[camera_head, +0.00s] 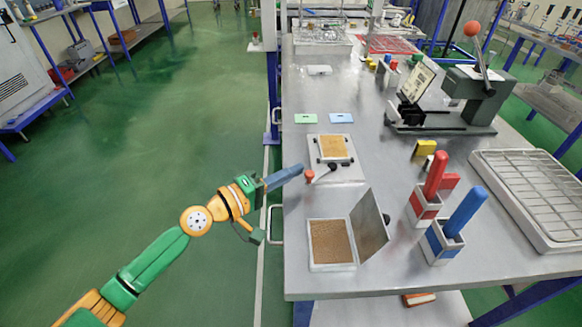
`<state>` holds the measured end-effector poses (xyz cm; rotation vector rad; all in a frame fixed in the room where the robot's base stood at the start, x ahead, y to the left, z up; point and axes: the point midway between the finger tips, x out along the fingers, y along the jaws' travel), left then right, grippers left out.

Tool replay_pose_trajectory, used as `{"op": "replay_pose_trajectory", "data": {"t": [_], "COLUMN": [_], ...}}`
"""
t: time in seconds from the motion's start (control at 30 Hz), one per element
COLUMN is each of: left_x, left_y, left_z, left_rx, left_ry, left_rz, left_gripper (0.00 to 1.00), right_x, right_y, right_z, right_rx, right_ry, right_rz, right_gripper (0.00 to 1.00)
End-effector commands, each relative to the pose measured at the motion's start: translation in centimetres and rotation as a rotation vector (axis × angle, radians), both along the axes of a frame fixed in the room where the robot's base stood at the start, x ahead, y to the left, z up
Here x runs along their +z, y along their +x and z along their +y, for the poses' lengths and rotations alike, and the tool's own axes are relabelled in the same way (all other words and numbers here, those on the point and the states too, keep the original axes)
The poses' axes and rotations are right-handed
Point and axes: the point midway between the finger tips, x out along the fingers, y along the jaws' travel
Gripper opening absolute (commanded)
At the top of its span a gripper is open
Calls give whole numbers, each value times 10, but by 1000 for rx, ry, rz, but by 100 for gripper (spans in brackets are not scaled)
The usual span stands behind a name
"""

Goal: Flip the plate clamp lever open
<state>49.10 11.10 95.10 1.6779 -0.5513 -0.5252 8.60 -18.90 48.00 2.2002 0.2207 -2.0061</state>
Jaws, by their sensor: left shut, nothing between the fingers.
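The plate clamp (350,172) is a pale base plate near the left edge of the grey table, with a tan square pad (333,148) in a dark-cornered frame. Its lever ends in a red knob (310,175) at the clamp's near left, and a dark pivot part (332,167) shows to the right of it. The lever lies low, close to the plate. My left gripper (299,170) reaches in from the left, its blue-grey fingers shut and empty. The fingertips are just left of the red knob; I cannot tell whether they touch it. My right gripper is not in view.
A box with an open hinged lid (370,228) stands nearer on the table. Red (436,175) and blue (464,212) handles stand in holders at right, beside a wire-rack tray (530,190). A lever press (450,105) stands behind. Green and blue cards lie beyond the clamp.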

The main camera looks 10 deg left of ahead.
Motion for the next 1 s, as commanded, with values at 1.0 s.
{"op": "replay_pose_trajectory", "data": {"t": [1.0], "left_x": [3], "left_y": [-17], "left_z": [-20], "left_rx": [0], "left_ry": [-2], "left_rz": [2], "left_gripper": [0], "right_x": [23], "right_y": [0], "right_z": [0], "right_rx": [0], "right_ry": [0], "right_rz": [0], "right_gripper": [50]}}
